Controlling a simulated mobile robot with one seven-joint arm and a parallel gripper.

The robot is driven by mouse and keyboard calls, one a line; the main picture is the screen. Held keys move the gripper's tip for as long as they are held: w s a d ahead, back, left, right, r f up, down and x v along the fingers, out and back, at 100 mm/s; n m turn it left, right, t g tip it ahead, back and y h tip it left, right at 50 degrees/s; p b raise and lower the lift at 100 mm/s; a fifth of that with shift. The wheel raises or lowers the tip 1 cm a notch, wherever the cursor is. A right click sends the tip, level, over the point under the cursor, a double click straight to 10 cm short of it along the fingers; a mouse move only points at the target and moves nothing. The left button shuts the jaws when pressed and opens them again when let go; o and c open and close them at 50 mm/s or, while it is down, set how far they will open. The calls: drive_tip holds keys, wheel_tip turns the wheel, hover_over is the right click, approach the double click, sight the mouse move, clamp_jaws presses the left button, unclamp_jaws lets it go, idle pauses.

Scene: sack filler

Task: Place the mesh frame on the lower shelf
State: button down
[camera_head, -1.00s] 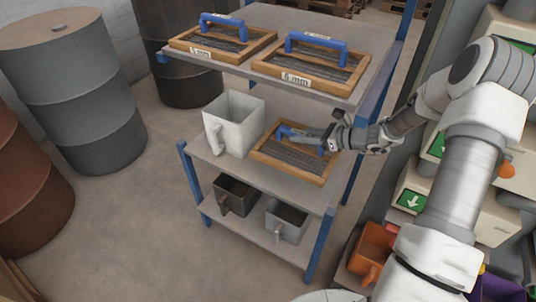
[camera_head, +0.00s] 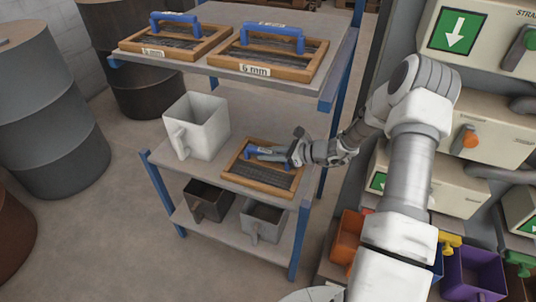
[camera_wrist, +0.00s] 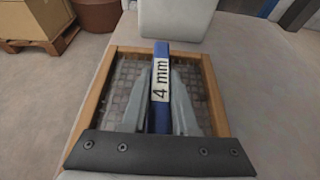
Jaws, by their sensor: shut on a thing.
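The mesh frame (camera_head: 262,179) has a wooden rim, a grey mesh and a blue handle. It lies flat on, or just above, the middle shelf (camera_head: 228,172) of the rack, right of a white jug; I cannot tell whether it touches. My gripper (camera_head: 262,153) is shut on the blue handle, reaching in from the right. In the wrist view the handle (camera_wrist: 161,88) is marked "4 mm" and sits between the two fingers (camera_wrist: 160,105) of my gripper. The mesh (camera_wrist: 125,90) shows on both sides below the fingers.
A white jug (camera_head: 201,127) stands close left of the frame. Two more framed meshes with blue handles, (camera_head: 174,41) and (camera_head: 270,52), lie on the top shelf. Dark and grey scoops (camera_head: 264,221) stand on the bottom shelf. Dispensers and coloured bins are at the right.

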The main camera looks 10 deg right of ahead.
drive_tip(key=shift+f, duration=0.15)
drive_tip(key=c, duration=0.7)
unclamp_jaws()
drive_tip(key=shift+s+d+r, duration=0.1)
drive_tip(key=shift+d+r, duration=0.05)
drive_tip(key=shift+r, duration=0.15)
drive_tip(key=p+v, duration=0.2)
drive_tip(key=v, duration=0.5)
drive_tip(key=shift+s, duration=0.1)
